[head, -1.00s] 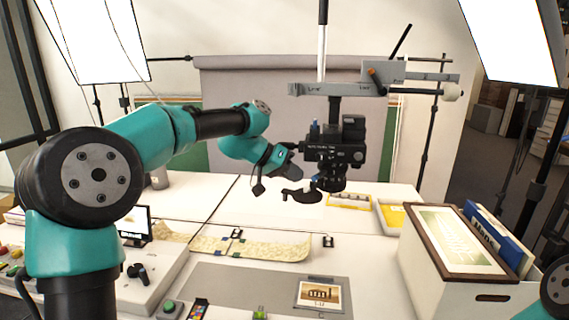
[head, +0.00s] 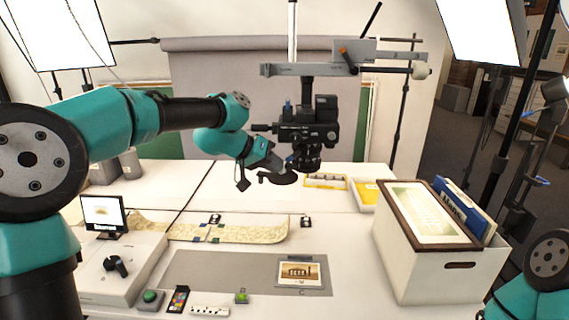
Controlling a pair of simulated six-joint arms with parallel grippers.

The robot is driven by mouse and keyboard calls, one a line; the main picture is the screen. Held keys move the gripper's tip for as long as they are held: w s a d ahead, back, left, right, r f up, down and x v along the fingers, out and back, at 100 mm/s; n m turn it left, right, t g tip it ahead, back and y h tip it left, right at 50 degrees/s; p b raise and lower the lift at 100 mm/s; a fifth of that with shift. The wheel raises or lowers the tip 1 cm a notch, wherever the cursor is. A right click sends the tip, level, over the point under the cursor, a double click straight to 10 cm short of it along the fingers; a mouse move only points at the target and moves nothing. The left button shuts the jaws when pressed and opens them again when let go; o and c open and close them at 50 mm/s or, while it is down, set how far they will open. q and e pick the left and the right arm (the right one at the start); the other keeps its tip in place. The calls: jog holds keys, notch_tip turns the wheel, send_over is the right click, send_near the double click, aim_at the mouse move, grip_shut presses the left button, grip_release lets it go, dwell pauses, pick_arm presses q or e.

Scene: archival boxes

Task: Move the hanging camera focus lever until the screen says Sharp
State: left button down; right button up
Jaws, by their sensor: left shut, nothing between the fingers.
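The black camera (head: 320,125) hangs lens-down from a grey arm in the middle of the head view. My left gripper (head: 285,164) is shut and empty, at the left side of the camera's lens. A small blue part (head: 290,158) shows close to its tip; I cannot tell whether it is the focus lever, or whether the gripper touches it. The screen (head: 102,213) stands at the left on a white unit, with dark lettering too small to read. My right gripper is out of view; only part of my right arm shows at the lower right.
A grey mat (head: 215,272) holds a small picture (head: 301,273). A white box (head: 441,270) with a framed print stands at the right. A patterned strip (head: 245,233) crosses the table.

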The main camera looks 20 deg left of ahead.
pick_arm(q)
jog(key=shift+s+d, duration=0.25)
jog(key=shift+d, duration=0.05)
jog(key=shift+s+d, duration=0.2)
jog(key=shift+d, duration=0.35)
jog(key=shift+a, duration=0.15)
jog(key=shift+w+a, duration=0.5)
jog(key=shift+a, duration=0.05)
